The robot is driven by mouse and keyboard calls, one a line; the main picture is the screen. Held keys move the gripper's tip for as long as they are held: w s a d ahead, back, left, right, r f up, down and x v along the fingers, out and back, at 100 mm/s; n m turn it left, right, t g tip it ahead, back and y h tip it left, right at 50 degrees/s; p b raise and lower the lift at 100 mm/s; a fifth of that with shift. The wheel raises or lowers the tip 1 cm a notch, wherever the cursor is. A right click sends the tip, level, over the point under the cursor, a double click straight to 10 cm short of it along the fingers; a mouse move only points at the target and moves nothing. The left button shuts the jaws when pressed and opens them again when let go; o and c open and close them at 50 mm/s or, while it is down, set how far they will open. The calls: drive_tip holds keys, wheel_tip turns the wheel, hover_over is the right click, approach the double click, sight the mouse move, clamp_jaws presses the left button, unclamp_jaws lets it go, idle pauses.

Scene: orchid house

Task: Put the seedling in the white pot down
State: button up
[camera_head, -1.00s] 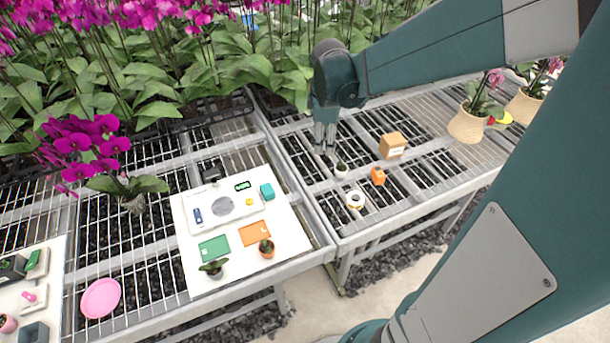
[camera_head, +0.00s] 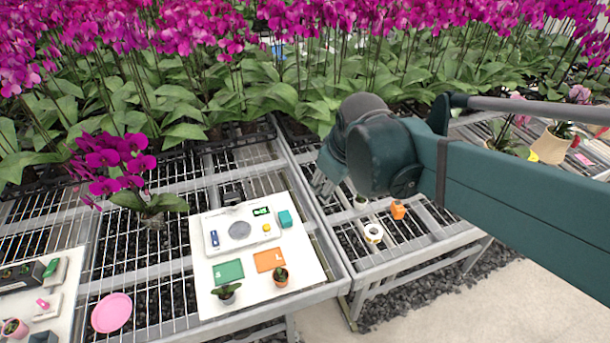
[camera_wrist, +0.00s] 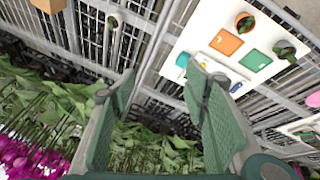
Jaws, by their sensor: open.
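My gripper (camera_head: 322,188) is open and empty, to the left of the seedling and above the bench. The seedling is apart from the fingers.
A white board (camera_head: 208,275) on the left bench bears a scale (camera_head: 239,230), a green card (camera_head: 228,271), an orange card (camera_head: 268,260) and two other potted seedlings. A tape roll (camera_head: 373,233) and an orange object (camera_head: 398,210) lie near the seedling. Tall orchids fill the back.

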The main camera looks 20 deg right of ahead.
drive_tip(key=s+a+m+t+y, duration=0.1)
drive_tip(key=s+a+m, duration=0.3)
drive_tip(key=s, duration=0.4)
drive_tip(key=shift+a+r+m+t, duration=0.3)
drive_tip(key=shift+a+r+t, duration=0.15)
drive_tip(key=shift+a, duration=0.35)
